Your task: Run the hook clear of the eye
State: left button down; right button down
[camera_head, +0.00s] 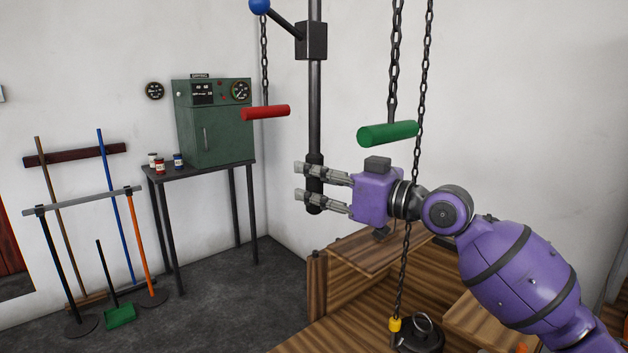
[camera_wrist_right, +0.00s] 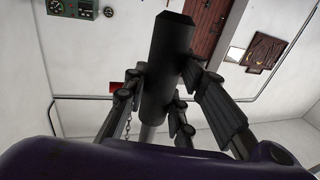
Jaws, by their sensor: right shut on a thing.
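The yellow hook end (camera_head: 395,324) hangs at the bottom of a dark chain (camera_head: 404,265). A black weight (camera_head: 418,340) with a metal ring eye (camera_head: 423,322) on top sits just right of it, in a wooden crate. I cannot tell whether the hook passes through the eye. My right gripper (camera_head: 305,181) is shut on the black grip (camera_head: 315,205) at the lower end of a vertical rod (camera_head: 315,95). The grip also shows between the fingers in the right wrist view (camera_wrist_right: 167,65). My left gripper is not in view.
A red handle (camera_head: 265,113) and a green handle (camera_head: 388,133) hang on chains. A blue-knobbed lever (camera_head: 280,22) juts from the rod's black box (camera_head: 311,41). A green machine (camera_head: 214,122) stands on a table at left, with brooms (camera_head: 128,230) beside it. Wooden crate walls (camera_head: 317,285) rise below my right arm.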

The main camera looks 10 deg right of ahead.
jog(key=shift+w+d, duration=0.1)
jog(key=shift+d, duration=0.1)
jog(key=c, duration=1.4)
grip_release()
jog(key=shift+c, duration=0.2)
jog(key=v, duration=1.2)
